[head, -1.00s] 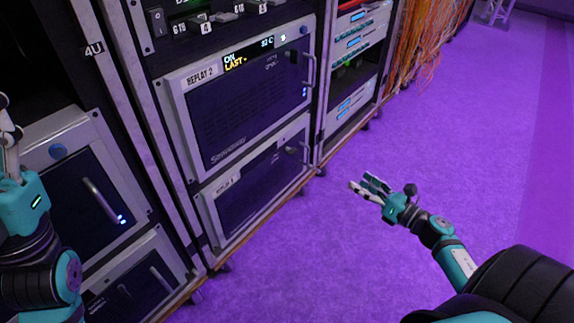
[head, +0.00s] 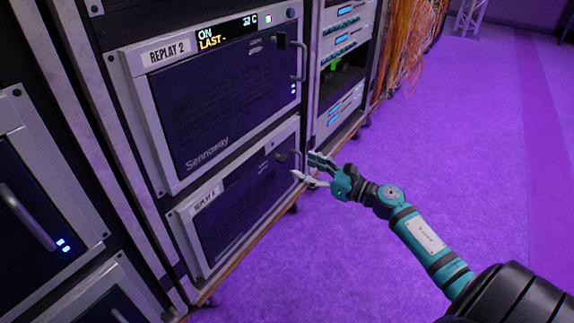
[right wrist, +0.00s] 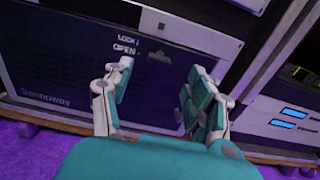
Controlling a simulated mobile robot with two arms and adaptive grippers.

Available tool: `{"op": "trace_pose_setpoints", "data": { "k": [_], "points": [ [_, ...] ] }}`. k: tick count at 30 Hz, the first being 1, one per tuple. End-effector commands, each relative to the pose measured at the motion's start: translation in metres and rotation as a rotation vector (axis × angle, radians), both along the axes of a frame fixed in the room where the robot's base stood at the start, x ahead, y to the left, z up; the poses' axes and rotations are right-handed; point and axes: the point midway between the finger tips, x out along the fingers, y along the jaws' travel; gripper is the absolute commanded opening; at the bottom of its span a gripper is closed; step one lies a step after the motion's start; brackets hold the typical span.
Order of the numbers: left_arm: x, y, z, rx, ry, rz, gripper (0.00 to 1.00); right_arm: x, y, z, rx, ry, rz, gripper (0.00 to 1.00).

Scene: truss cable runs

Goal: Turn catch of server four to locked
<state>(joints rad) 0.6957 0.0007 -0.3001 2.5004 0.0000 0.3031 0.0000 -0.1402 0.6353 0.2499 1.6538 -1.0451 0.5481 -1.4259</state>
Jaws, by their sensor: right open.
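The lower server (head: 240,212) in the middle rack has a dark front, a light frame and a label whose number is too small to read surely. A small dark catch (head: 282,156) sits at its upper right. In the right wrist view the catch (right wrist: 158,57) shows beside the printed words LOCK and OPEN; its exact setting is unclear. My right gripper (head: 305,166) is open and empty, just right of the catch, its fingers towards the server front. In the right wrist view the catch appears between the spread fingers (right wrist: 160,75). My left gripper is out of view.
A server labelled REPLAY 2 (head: 225,105) with a lit display and a handle (head: 301,62) is directly above. Another rack unit (head: 30,210) stands at left. A rack with orange cables (head: 405,45) is behind. The purple floor (head: 480,150) at right is clear.

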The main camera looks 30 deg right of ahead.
Motion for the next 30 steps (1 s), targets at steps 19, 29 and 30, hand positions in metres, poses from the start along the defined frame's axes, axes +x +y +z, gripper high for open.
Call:
{"op": "trace_pose_setpoints", "data": {
  "k": [19, 29, 30],
  "points": [
    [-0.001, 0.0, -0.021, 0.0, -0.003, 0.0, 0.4, 0.063, 0.026, 0.0, 0.001, 0.001, -0.001, 0.58],
    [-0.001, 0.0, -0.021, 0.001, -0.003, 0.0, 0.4, 0.063, 0.026, 0.0, 0.001, 0.0, -0.001, 0.32],
    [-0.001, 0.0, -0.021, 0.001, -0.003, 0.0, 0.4, 0.063, 0.026, 0.0, 0.001, 0.0, -0.001, 0.26]
  ]
}}
